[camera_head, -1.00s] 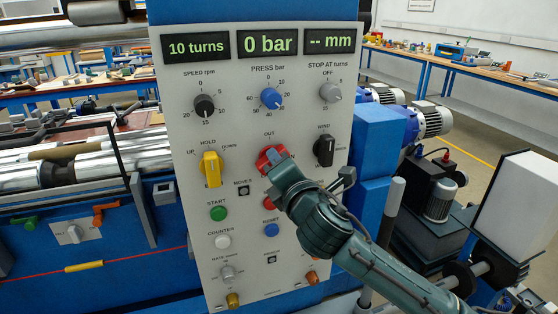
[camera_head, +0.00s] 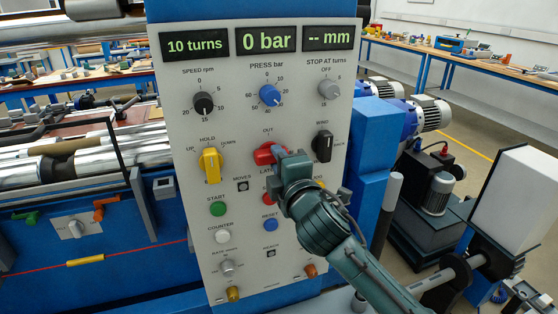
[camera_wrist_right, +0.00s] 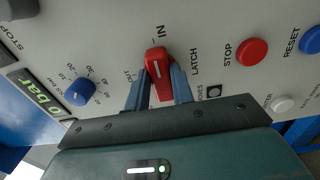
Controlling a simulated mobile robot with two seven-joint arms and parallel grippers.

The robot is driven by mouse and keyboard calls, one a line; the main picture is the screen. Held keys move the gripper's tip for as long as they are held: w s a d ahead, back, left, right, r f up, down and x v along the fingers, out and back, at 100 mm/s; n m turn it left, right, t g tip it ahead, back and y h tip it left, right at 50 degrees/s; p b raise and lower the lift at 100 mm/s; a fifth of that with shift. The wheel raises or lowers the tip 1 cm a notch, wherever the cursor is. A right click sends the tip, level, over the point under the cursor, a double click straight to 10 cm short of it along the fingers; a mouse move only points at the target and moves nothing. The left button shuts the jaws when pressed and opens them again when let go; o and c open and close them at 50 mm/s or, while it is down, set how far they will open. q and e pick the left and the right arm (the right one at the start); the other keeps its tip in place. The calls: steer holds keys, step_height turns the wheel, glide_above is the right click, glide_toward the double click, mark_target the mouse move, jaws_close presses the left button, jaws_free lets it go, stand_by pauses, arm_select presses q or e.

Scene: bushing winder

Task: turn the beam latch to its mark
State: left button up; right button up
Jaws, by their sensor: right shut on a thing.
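The beam latch is a red knob (camera_head: 266,154) on the grey control panel (camera_head: 200,130), below the word OUT. It also shows in the wrist view (camera_wrist_right: 157,62), with the words OUT, IN and LATCH around it. The white line on the knob points about at the tick by IN. My right gripper (camera_head: 282,160) is shut on the red knob, one blue finger on each side of it. In the head view the gripper hides the knob's right end and the IN label. My left gripper is not in view.
A yellow knob (camera_head: 210,165) is left of the latch and a black knob (camera_head: 322,146) is close on its right. A red stop button (camera_wrist_right: 252,51) and a blue reset button (camera_head: 270,225) lie below. The displays read 10 turns, 0 bar and -- mm.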

stand_by(0.3)
steer(key=o, duration=1)
steer(key=b+v, duration=0.2)
steer(key=v, duration=1.1)
steer(key=shift+s, duration=0.1)
step_height(320, 180, down, 13)
steer(key=d+m+g, duration=0.2)
steer(key=m+g, duration=0.1)
steer(key=m, duration=0.3)
steer(key=s+d+f+m+g+h, duration=0.1)
steer(key=s+f+m, duration=0.3)
steer(key=f, duration=0.4)
steer(key=s+d+f+m+g, duration=0.1)
steer(key=s+d+f+m, duration=0.3)
steer(key=s+f, duration=0.2)
steer(key=s+d+f+m+g+h, duration=0.1)
steer(key=s+d+f+m, duration=0.2)
steer(key=f, duration=0.6)
steer(key=shift+s+f+m+g+h, duration=0.2)
steer(key=shift+s+m, duration=0.2)
steer(key=shift+s, duration=0.15)
steer(key=shift+s+f+m+g+h, duration=0.1)
steer(key=shift+s+f+m+g, duration=0.1)
steer(key=shift+s+m, duration=0.3)
